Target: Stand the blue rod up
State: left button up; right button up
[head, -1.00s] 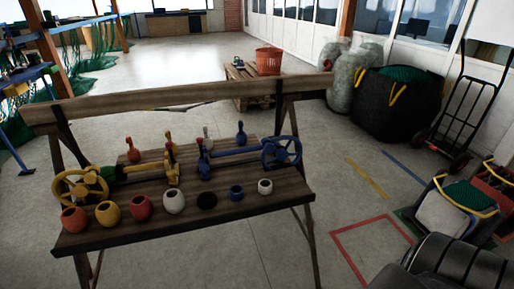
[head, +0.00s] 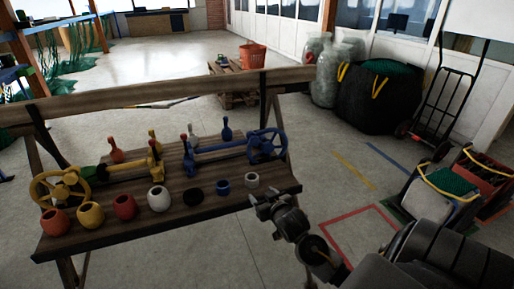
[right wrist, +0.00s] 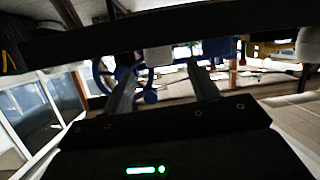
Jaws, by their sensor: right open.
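The blue rod (head: 222,148) lies level across the slatted bench (head: 215,205) in the head view, with a blue handwheel (head: 267,146) at its right end and a blue fitting at its left end. In the right wrist view the handwheel (right wrist: 102,76) shows beyond the fingers. My right gripper (head: 262,201) is open and empty at the bench's front right corner, apart from the rod. In the right wrist view its fingers (right wrist: 163,84) stand apart with no thing held between them. My left gripper is not in view.
A row of cups, including a white one (head: 159,199) and a blue one (head: 222,187), lines the bench front. A yellow handwheel (head: 60,189) is at the left. Several skittle-shaped pins, one blue (head: 227,129), stand behind. A wooden rail (head: 160,97) crosses the bench's back.

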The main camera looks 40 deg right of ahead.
aim_at(255, 142)
jog(key=w+d+r+m+t+h, duration=0.1)
jog(key=w+d+r+t, duration=0.15)
jog(key=r, duration=0.25)
jog(key=w+d+r+t+h, duration=0.1)
jog(key=w+d+r, duration=0.1)
jog(key=d+r, duration=0.25)
jog(key=x, duration=0.6)
jog(key=a+p+x, duration=0.1)
jog(key=x, duration=0.2)
jog(key=shift+w, duration=0.1)
jog(key=shift+w+d+f, duration=0.1)
jog(key=shift+w+d, duration=0.15)
jog(key=shift+w, duration=0.45)
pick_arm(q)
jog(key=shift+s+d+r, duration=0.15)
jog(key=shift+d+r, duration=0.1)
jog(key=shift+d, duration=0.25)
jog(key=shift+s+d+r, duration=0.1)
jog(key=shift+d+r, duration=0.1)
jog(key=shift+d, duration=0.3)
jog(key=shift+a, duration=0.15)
pick_arm(e)
jog(key=shift+c, duration=0.2)
jog(key=c, duration=0.7)
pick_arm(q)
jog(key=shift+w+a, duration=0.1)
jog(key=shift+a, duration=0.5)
pick_arm(e)
grip_shut()
